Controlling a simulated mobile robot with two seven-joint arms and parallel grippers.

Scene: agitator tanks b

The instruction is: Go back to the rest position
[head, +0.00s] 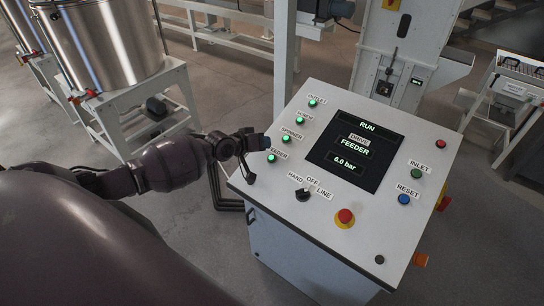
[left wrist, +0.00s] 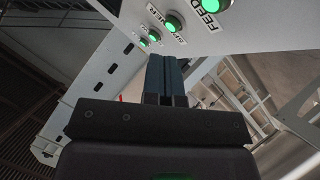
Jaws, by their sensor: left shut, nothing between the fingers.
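My left gripper (head: 262,143) is shut and empty at the left edge of the control panel (head: 250,180). Its fingertips are close to the lit green buttons on that edge; I cannot tell whether they touch the panel. In the left wrist view the shut blue-grey fingers (left wrist: 166,75) point toward the underside edge of the panel, with several lit green buttons beyond. The feeder button (head: 271,158) glows green just below the gripper in the head view, and the spinner button (head: 286,139) glows just above it. My right gripper is not in view.
The panel screen (head: 350,150) reads RUN, FEEDER, 6.0 bar. A selector knob (head: 303,195), a red stop button (head: 345,216) and a blue reset button (head: 404,199) sit on the panel. A steel tank (head: 108,40) on a white stand is at upper left. Floor between is clear.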

